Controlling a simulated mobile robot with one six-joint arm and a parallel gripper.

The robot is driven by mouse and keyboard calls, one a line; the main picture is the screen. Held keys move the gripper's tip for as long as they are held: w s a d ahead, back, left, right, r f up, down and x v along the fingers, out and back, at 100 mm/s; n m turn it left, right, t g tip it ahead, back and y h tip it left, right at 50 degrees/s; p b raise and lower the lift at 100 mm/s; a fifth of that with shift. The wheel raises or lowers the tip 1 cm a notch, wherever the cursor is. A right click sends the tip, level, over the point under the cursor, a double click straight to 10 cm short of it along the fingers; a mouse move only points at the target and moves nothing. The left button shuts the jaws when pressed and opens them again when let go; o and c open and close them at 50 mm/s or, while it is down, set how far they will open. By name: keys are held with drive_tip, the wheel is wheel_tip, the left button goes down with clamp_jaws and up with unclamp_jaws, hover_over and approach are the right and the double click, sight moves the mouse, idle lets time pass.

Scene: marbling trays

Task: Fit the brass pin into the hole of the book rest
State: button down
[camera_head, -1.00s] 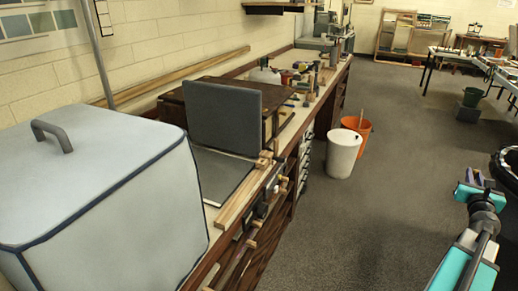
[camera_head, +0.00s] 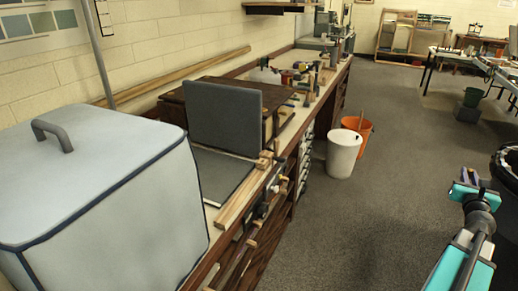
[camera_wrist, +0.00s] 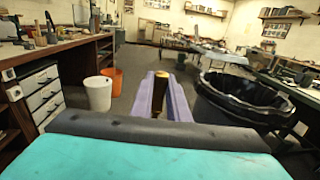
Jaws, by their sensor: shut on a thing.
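My gripper (camera_wrist: 161,92) shows in the wrist view as two purple fingers, shut on the brass pin (camera_wrist: 159,82), which stands between them as a dark golden cylinder. In the head view my gripper (camera_head: 468,176) is at the right edge, over the floor and away from the bench; the pin cannot be made out there. I cannot pick out the book rest or its hole with certainty in either view. The pin touches nothing but the fingers.
A long bench (camera_head: 236,216) along the left wall carries a large pale-blue covered box (camera_head: 100,190), an upright grey board (camera_head: 224,115) and several tools. A white bin (camera_head: 343,154) and an orange bucket (camera_head: 358,124) stand beside it. A black-lined bin (camera_wrist: 245,98) is close right. The middle floor is clear.

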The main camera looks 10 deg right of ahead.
drive_tip(key=w+a+n+t+y, duration=0.1)
drive_tip(key=w+a, duration=0.3)
drive_tip(key=a, duration=0.4)
drive_tip(key=shift+a+y, duration=0.2)
drive_tip(key=shift+y, duration=0.2)
idle(3.5)
drive_tip(key=shift+w+a+n+p, duration=0.15)
drive_tip(key=shift+w+a+p, duration=0.35)
drive_tip(key=shift+p, duration=1.05)
drive_tip(key=shift+w+a+n+p, duration=0.2)
drive_tip(key=shift+a+p, duration=0.45)
drive_tip(key=shift+p, duration=0.85)
